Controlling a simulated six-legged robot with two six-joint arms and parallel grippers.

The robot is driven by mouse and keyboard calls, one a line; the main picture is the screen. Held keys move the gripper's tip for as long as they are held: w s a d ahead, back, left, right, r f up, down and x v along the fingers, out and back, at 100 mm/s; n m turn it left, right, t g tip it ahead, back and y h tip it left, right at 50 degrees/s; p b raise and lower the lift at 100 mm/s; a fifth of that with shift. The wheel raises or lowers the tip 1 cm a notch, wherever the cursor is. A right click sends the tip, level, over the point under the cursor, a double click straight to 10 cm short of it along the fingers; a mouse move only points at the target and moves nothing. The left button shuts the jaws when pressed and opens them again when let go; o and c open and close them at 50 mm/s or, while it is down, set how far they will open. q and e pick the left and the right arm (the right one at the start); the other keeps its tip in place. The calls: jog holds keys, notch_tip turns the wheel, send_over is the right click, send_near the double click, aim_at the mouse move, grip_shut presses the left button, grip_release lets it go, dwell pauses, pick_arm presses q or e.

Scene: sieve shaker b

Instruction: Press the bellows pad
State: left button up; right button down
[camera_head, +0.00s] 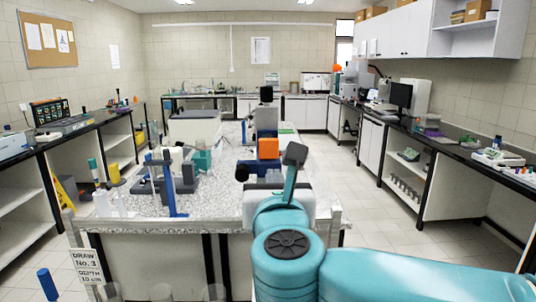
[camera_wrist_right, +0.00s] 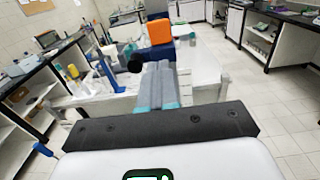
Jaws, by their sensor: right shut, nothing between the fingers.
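My right gripper (camera_head: 296,155) reaches forward over the near end of the speckled bench (camera_head: 225,203). Its fingers are closed together and empty, and they also show in the right wrist view (camera_wrist_right: 159,78). Past the fingers stands an orange block (camera_head: 268,148) on a dark blue-grey body, and this block also shows in the wrist view (camera_wrist_right: 160,32). A black round knob (camera_head: 241,173) is to the left of the fingers and shows in the wrist view (camera_wrist_right: 135,64). I cannot tell which part is the bellows pad. My left gripper is out of view.
A blue post (camera_head: 170,183) and several small items stand on the bench's left side. A grey device (camera_head: 266,113) stands farther back. A sign (camera_head: 89,268) hangs at the bench's near left. Open floor (camera_head: 370,215) lies to the right.

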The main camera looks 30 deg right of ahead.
aim_at(269, 149)
jog(key=p+x, duration=0.4)
jog(key=x, duration=0.9)
jog(key=shift+w+p, duration=0.3)
jog(key=shift+p, duration=0.1)
jog(key=shift+w+d, duration=0.15)
